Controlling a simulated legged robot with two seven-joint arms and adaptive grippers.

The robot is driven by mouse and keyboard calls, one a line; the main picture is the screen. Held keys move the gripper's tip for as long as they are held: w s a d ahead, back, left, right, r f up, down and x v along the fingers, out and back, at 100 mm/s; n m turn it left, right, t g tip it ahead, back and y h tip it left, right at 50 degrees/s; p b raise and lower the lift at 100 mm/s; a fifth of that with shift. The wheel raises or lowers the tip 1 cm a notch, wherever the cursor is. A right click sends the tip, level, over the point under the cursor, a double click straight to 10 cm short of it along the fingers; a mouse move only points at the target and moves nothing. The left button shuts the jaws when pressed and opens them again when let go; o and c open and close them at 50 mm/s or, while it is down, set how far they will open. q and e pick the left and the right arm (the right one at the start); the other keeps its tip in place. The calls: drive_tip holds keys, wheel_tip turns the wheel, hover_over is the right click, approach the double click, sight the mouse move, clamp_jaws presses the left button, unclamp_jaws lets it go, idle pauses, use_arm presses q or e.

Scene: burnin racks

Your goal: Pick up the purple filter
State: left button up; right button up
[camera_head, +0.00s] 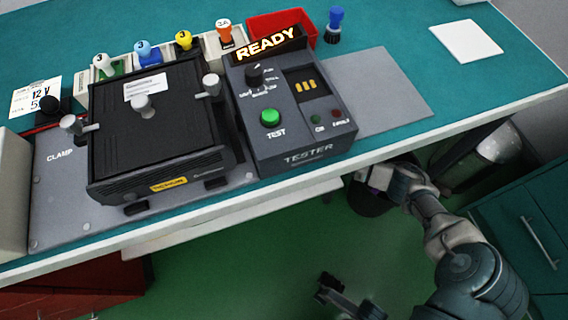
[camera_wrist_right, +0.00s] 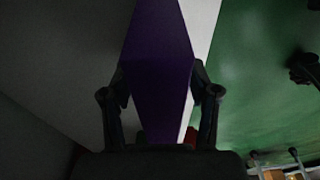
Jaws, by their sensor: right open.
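A purple block-shaped thing, which looks like the purple filter (camera_wrist_right: 160,80), fills the middle of the right wrist view. It lies between the two fingers of my right gripper (camera_wrist_right: 161,85), which is open. The fingertips are close to its sides; contact is unclear. In the head view my right gripper (camera_head: 372,182) is low, beyond the bench's front edge, over a dark round bin-like shape. A small pale lilac patch shows there, too small to identify. A dark gripper-like part, likely my left gripper (camera_head: 338,292), shows at the bottom; its jaw state is unclear.
The teal bench (camera_head: 395,25) carries a clamp fixture (camera_head: 110,130), a tester (camera_head: 300,135) reading READY, several coloured knobbed pieces and a red tray (camera_head: 270,27). Teal drawers (camera_head: 525,230) stand at the right. Green floor (camera_head: 240,265) is open below the bench edge.

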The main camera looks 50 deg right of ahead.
drive_tip(key=shift+d+r, duration=0.1)
drive_tip(key=shift+c, duration=1.2)
drive_tip(key=shift+a+r, duration=0.1)
drive_tip(key=shift+a, duration=0.15)
clamp_jaws()
